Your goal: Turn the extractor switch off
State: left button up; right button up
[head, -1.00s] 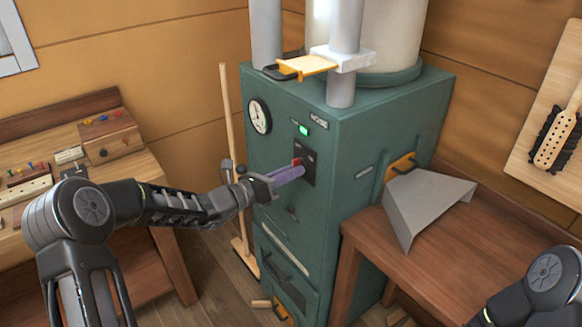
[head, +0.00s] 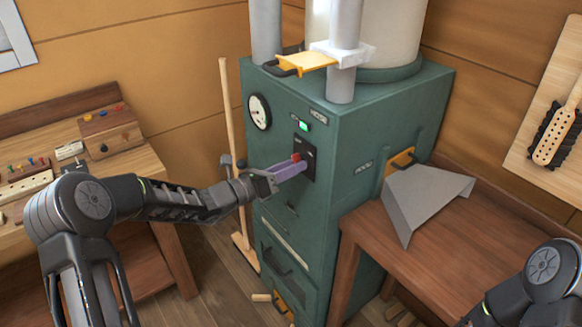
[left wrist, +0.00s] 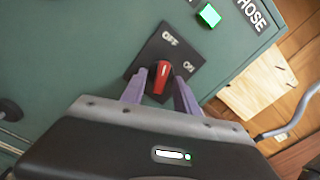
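The extractor switch is a red lever (left wrist: 161,77) on a dark plate (head: 308,147) on the front of the green cabinet. The lever's exact setting is hard to tell. A green lamp (left wrist: 209,15) beside the plate is lit, and it also shows in the head view (head: 303,126). My left gripper (head: 300,167) is at the switch. Its purple fingers (left wrist: 159,88) stand open, one on each side of the lever, with visible gaps. My right gripper is out of view.
The green cabinet (head: 390,115) carries a round gauge (head: 260,111) and pipes. A wooden table (head: 455,220) with a grey folded sheet (head: 425,200) stands at its right. A workbench (head: 130,165) is at the left. A broom-like pole (head: 229,115) stands between bench and cabinet.

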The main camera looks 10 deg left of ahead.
pick_arm(q)
jog(key=b+v, duration=0.1)
jog(key=v, duration=0.7)
jog(key=shift+b, duration=0.3)
